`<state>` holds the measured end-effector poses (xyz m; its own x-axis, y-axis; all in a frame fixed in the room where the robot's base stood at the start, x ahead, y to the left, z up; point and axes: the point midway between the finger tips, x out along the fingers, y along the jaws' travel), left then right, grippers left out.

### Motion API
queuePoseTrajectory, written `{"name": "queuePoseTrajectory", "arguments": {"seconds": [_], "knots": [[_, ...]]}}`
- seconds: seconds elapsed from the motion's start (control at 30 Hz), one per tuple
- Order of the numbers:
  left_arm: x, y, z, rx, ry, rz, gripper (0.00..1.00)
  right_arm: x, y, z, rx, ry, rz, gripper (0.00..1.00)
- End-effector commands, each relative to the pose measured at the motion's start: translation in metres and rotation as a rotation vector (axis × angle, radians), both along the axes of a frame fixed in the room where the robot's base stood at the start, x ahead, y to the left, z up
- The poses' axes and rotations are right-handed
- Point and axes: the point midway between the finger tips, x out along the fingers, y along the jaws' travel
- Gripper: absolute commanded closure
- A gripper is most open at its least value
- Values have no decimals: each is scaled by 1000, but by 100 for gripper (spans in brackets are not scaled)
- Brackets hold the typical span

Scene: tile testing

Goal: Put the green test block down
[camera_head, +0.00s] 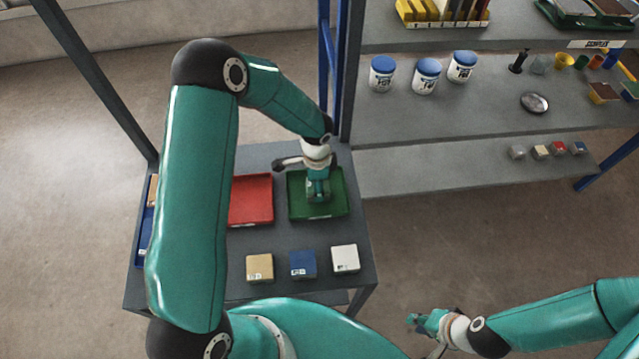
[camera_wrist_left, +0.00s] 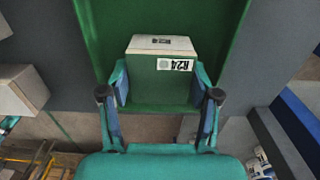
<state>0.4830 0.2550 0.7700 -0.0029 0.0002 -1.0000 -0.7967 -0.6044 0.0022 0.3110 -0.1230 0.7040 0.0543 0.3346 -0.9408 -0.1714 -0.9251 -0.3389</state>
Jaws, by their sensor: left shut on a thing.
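The green test block (camera_wrist_left: 161,80) has a pale upper face and a white label reading R24. My left gripper (camera_wrist_left: 160,92) is shut on it, one finger on each side. In the head view my left gripper (camera_head: 318,186) points down over the green tray (camera_head: 298,208), and the block is mostly hidden by it. The tray also shows behind the block in the left wrist view (camera_wrist_left: 99,35). I cannot tell whether the block touches the tray floor. My right gripper (camera_head: 424,322) is away from the table, small in view, its fingers unclear.
A red tray (camera_head: 251,199) lies left of the green one. Tan (camera_head: 260,267), blue (camera_head: 303,264) and white (camera_head: 345,258) blocks stand along the table's front. A blue tray (camera_head: 145,225) is at the left edge. Shelves (camera_head: 440,115) with jars stand right.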

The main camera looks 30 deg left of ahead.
Motion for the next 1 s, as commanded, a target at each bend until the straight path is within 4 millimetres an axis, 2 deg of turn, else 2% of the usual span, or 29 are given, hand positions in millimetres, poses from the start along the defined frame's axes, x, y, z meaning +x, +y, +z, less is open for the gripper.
{"name": "queuePoseTrajectory", "arguments": {"seconds": [0.23,0.27,0.4,0.8,1.0], "knots": [[1,0,-1,0,-2,0,68,0,0,-1,0,0,0,77],[0,0,-1,1,-1,0,36,0,0,-1,0,0,0,77],[0,0,0,1,-1,-1,13,0,0,-1,0,0,0,77],[1,0,3,0,-2,-1,13,0,0,0,0,0,0,77],[1,0,26,1,-6,-2,13,0,0,-4,0,0,0,77]]}}
